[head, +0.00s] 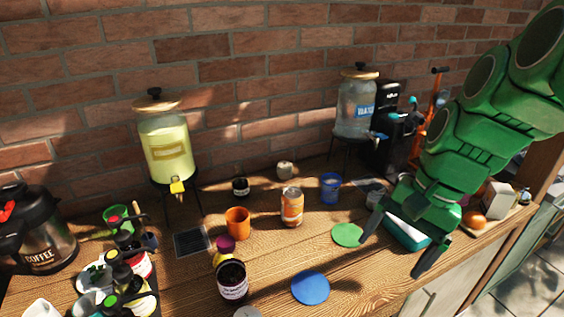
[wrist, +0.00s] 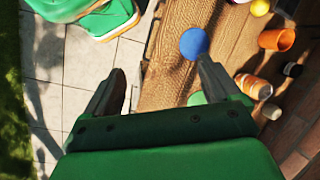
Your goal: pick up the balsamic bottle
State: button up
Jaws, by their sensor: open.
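A dark bottle with a white label and a purple cap, which I take for the balsamic bottle (head: 232,284), stands upright at the front of the wooden table in the head view. Its label is too small to read surely. My gripper (head: 391,257) is open and empty, pointing down near the table's front edge, well to the right of the bottle. I cannot make out the bottle surely in that view.
Near the bottle are an orange cup (head: 238,223), a blue disc (head: 310,288) and an orange can (head: 292,207). A green disc (head: 347,235) lies near my gripper. Drink dispensers (head: 165,145) stand along the brick wall.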

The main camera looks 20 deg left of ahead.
jog(key=w+a+r+m+g+y, duration=0.15)
jog(key=w+a+m+y, duration=0.35)
jog(key=w+a, duration=1.55)
jog(key=m+g+y, duration=0.2)
jog(key=m+y, duration=0.2)
jog(key=m, duration=0.1)
send_over(246, 176)
jog(key=w+d, duration=0.3)
jog(key=d, duration=0.1)
notch_tip(246, 176, down, 6)
notch_tip(246, 176, down, 13)
jog(key=shift+s+d, duration=0.15)
jog(key=shift+x, duration=1.05)
jog(key=shift+r+x, duration=0.15)
jog(key=shift+x, duration=1.3)
jog(key=shift+r+x, duration=0.1)
jog(key=shift+x, duration=1.35)
jog(key=shift+s, duration=0.1)
jog(key=c, duration=1.3)
jog(key=shift+o, duration=0.2)
jog(key=shift+r, duration=0.2)
